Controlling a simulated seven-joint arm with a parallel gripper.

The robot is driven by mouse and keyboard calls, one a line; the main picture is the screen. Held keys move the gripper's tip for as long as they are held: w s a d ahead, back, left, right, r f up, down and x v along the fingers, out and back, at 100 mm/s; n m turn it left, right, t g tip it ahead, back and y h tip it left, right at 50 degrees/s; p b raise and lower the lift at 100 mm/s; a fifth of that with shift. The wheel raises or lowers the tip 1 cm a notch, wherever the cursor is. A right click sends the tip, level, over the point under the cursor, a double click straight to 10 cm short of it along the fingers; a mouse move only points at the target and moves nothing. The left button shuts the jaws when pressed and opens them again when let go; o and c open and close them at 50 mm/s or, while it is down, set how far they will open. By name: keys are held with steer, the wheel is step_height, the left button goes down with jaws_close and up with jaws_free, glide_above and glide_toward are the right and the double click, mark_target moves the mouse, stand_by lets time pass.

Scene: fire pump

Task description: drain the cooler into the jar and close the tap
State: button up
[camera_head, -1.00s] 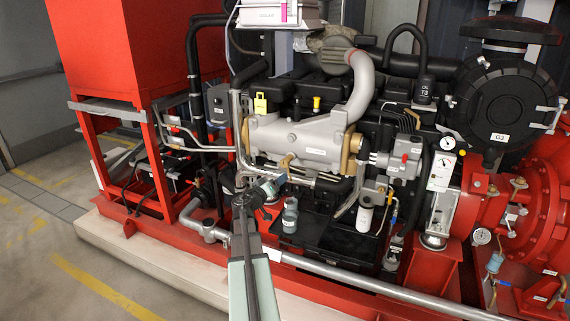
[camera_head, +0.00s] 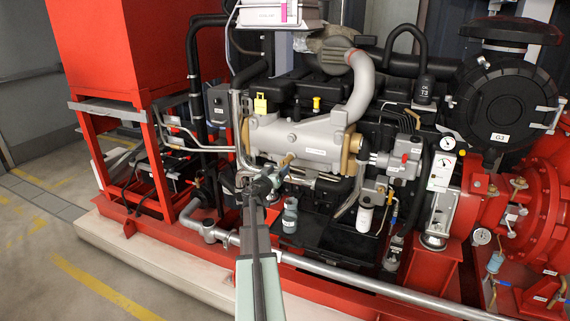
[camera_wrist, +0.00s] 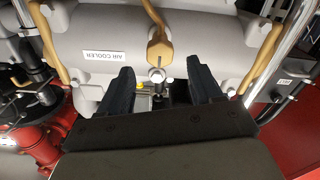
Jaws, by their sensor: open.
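The air cooler (camera_head: 312,140) is a grey horizontal cylinder on the engine front; its label shows in the wrist view (camera_wrist: 104,54). A brass drain fitting (camera_head: 286,160) projects from its underside. In the wrist view the brass fitting (camera_wrist: 158,46) ends in a small silver tap (camera_wrist: 157,75). My gripper (camera_wrist: 160,68) is open, with one dark finger on each side of the tap, apart from it. In the head view my gripper (camera_head: 280,172) is just below the fitting. The grey-green jar (camera_head: 290,215) stands upright below and right of the gripper. I cannot tell whether liquid flows.
The black tray area (camera_head: 335,240) lies right of the jar, with a white filter (camera_head: 364,217) above it. A silver pipe (camera_head: 370,284) runs along the front of the red frame. Brass straps (camera_wrist: 262,58) flank the tap on the cooler.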

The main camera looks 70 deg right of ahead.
mark_target(283, 164)
steer(key=d, duration=0.7)
steer(key=shift+d, duration=0.2)
steer(key=c, duration=1.1)
